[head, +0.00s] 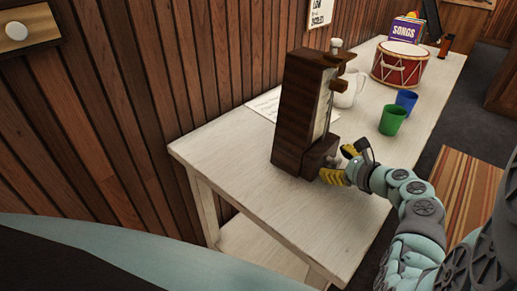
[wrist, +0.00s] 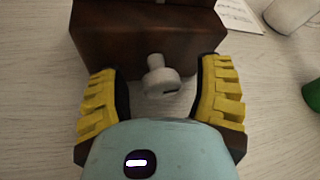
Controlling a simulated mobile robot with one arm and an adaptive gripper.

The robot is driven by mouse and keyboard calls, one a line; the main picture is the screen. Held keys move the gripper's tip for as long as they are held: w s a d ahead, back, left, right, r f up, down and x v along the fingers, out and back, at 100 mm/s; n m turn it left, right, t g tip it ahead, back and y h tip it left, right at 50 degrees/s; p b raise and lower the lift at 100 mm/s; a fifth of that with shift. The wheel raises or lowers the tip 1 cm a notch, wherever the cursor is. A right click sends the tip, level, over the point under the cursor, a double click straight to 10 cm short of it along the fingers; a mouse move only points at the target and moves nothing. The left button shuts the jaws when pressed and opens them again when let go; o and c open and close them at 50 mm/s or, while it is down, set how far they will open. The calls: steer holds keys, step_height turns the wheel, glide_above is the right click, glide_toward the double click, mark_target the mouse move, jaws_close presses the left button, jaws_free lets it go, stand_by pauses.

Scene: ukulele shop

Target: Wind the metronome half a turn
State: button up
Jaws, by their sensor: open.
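The dark wooden metronome (head: 300,105) stands upright near the left end of the white table. In the wrist view its lower body (wrist: 130,35) fills the top. A pale grey winding key (wrist: 160,78) sticks out of its near face. My gripper (wrist: 162,95) is open, with one yellow-padded finger on each side of the key and a gap to each. In the head view my gripper (head: 337,164) is low at the metronome's right side, and the key is not clearly visible there.
On the table (head: 215,150) behind the metronome are a paper sheet (head: 264,103), a white jug (head: 347,92), a green cup (head: 392,120), a blue cup (head: 406,101), a red drum (head: 400,65) and a "SONGS" box (head: 405,30). A plank wall runs along the left.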

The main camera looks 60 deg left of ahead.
jaws_close()
stand_by(0.6)
